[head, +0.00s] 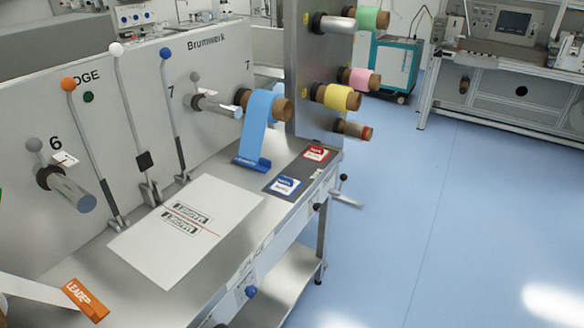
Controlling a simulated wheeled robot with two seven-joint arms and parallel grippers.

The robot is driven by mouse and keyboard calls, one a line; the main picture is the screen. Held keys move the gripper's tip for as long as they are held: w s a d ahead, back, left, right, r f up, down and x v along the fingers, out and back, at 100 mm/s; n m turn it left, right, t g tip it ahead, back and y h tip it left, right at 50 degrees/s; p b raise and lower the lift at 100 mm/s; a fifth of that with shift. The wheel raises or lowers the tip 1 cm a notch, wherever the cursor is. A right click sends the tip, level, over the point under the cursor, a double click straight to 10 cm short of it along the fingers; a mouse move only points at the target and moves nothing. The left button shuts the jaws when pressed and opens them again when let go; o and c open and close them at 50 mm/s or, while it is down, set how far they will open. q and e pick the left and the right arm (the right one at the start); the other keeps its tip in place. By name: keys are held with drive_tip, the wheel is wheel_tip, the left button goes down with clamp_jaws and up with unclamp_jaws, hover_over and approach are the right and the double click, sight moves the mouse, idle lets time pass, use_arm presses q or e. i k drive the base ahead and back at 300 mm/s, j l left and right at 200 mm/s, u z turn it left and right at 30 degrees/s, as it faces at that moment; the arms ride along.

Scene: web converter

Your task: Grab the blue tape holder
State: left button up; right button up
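The blue tape holder (252,163) is a small blue bar at the lower end of a blue tape strip (257,125). The strip hangs down from a blue roll (272,105) on a spindle on the machine's upright panel. Neither of my grippers is in view.
Levers with orange, white and blue knobs (165,53) rise in front of the panel. A white printed sheet (185,230) lies on the metal table. An orange holder (85,300) is at lower left. A dark mat (291,172) carries red and blue-white cards. Open blue floor (450,220) is right.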

sight(283, 185)
drive_tip(key=i+l+u, duration=0.1)
drive_tip(key=i+l, duration=0.4)
drive_tip(key=i+l+u, duration=0.15)
drive_tip(key=i+l, duration=0.3)
drive_tip(key=l, duration=0.2)
